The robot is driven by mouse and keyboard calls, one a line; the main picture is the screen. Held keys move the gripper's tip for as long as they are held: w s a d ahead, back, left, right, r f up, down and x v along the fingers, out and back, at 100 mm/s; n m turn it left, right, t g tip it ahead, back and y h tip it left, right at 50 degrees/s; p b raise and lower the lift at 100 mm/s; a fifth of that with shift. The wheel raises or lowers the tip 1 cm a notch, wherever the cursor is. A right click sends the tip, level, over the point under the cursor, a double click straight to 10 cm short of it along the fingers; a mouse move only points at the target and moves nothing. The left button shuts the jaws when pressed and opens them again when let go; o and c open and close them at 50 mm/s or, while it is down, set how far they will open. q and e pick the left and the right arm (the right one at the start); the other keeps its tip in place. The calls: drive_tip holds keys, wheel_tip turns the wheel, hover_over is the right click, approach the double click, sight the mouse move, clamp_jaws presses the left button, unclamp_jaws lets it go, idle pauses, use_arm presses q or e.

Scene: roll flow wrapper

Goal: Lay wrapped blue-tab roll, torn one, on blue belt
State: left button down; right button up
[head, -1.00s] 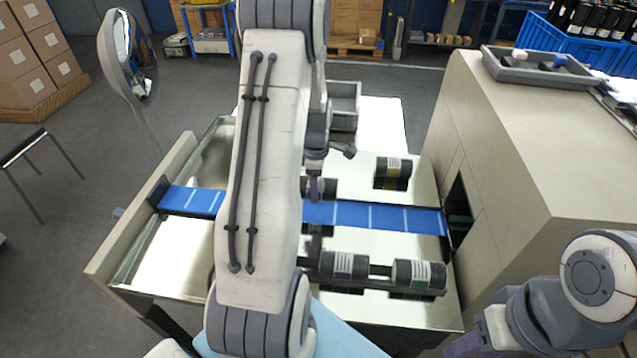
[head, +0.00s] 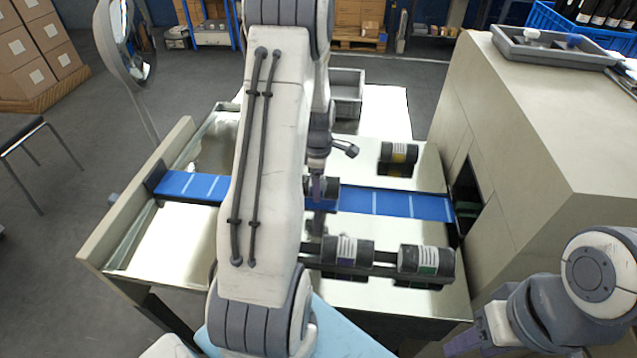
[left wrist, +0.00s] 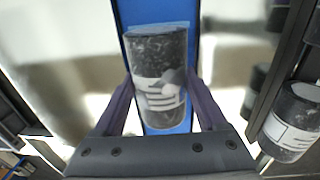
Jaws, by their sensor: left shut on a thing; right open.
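My left gripper (left wrist: 157,88) is shut on a dark roll (left wrist: 156,62) in a clear wrap with a pale printed label. In the left wrist view the roll lies lengthwise along the blue belt (left wrist: 124,15), directly over it; whether it touches cannot be told. The label looks marred by a grey patch; no tab colour can be made out. In the head view the held roll (head: 328,187) is partly hidden by my left gripper (head: 318,192), above the blue belt (head: 395,204). My right gripper (head: 482,338) is open at the lower right, partly cut off.
A yellow-marked roll (head: 398,158) lies behind the belt. The beige machine housing (head: 555,130) stands right, a grey tray (head: 560,52) on top.

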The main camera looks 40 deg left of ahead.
use_arm(q)
drive_tip(key=shift+f+b, duration=0.35)
drive_tip(key=shift+f, duration=0.3)
unclamp_jaws()
drive_tip(key=shift+r, duration=0.1)
drive_tip(key=r, duration=1)
drive_tip(key=shift+s+d+r, duration=0.15)
drive_tip(key=shift+s+d, duration=0.05)
drive_tip(key=shift+s, duration=0.05)
